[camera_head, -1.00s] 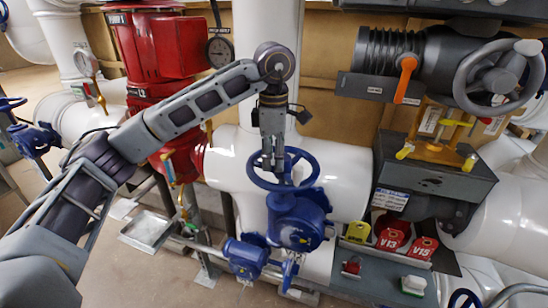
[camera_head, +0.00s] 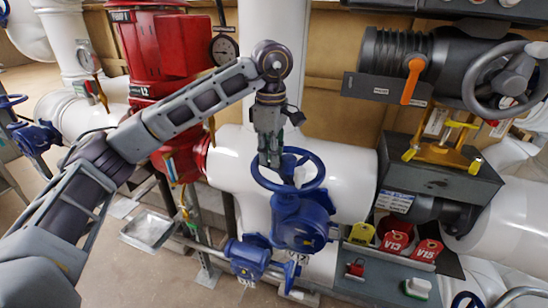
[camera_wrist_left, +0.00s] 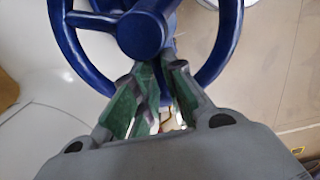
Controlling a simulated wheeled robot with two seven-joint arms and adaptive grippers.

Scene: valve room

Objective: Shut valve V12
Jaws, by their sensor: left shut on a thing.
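A blue handwheel (camera_head: 318,178) tops a blue valve body (camera_head: 300,222) in front of a thick white pipe. A label partly readable as V12 (camera_head: 298,261) sits just below this body. My left gripper (camera_head: 269,162) reaches down to the far left part of the wheel's rim and is shut on it. In the left wrist view, the gripper's green-padded fingers (camera_wrist_left: 152,98) close at the rim of the wheel (camera_wrist_left: 215,72), beside a spoke below the round hub. The fingers hide that stretch of rim. My right gripper is out of view.
A smaller blue valve (camera_head: 247,258) stands below left. A dark box (camera_head: 440,180) and a grey shelf with red tags V13 (camera_head: 394,243) and V15 (camera_head: 427,250) are on the right. A red pipe column (camera_head: 155,50) stands behind my left arm. Open floor shows at lower left.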

